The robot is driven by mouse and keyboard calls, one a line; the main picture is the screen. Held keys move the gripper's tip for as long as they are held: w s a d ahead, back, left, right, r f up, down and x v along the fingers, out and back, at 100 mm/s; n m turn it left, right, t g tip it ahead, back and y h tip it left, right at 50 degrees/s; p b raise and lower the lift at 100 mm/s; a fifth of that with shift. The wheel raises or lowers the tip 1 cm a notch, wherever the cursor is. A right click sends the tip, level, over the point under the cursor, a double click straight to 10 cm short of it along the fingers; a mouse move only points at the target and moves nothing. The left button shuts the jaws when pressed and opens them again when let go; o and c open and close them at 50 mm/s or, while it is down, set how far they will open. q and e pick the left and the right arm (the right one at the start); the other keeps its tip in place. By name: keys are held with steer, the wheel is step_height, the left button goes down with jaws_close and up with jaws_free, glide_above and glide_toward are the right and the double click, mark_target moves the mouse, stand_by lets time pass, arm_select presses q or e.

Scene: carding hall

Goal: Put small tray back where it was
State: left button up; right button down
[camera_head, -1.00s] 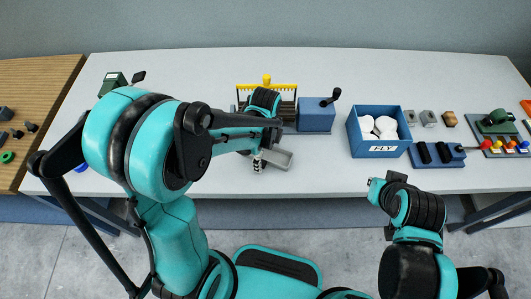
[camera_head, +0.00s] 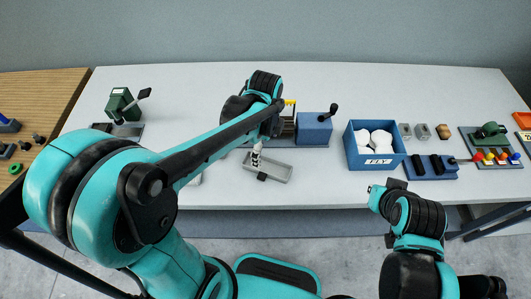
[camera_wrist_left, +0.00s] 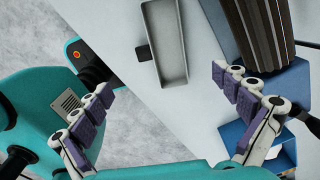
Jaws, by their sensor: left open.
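The small tray (camera_head: 283,178), shallow, grey and rectangular, lies near the front edge of the table, with a black tab on its near long side. It also shows in the left wrist view (camera_wrist_left: 149,22), just past the fingertips, with nothing in it there. My left gripper (camera_head: 257,155) is over the tray's left part in the head view, mostly hidden by my own forearm. In the left wrist view its fingers (camera_wrist_left: 163,86) are spread wide with nothing between them. My right arm is folded at the lower right, and its fingers do not show.
Behind the tray stands a machine with a blue box (camera_head: 314,128), partly hidden by my left arm. A blue FLY bin (camera_head: 362,158) with white balls is to the right. A green device (camera_head: 122,104) stands at the left. The tabletop between tray and bin is clear.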

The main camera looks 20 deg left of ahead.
arm_select(q)
steer(key=s+a+r+n+t, duration=0.2)
steer(key=s+r+n+t, duration=0.1)
steer(key=n, duration=0.6)
steer(key=s+a+r+n+t, duration=0.2)
steer(key=s+r+n+t, duration=0.1)
steer(key=n, duration=0.7)
steer(key=s+t, duration=0.1)
steer(key=s, duration=0.1)
steer(key=shift+s+a+r, duration=0.3)
steer(key=shift+s+r, duration=0.05)
steer(key=shift+s, duration=0.05)
step_height(320, 180, down, 4)
steer(key=b, duration=0.4)
steer(key=shift+f, duration=0.15)
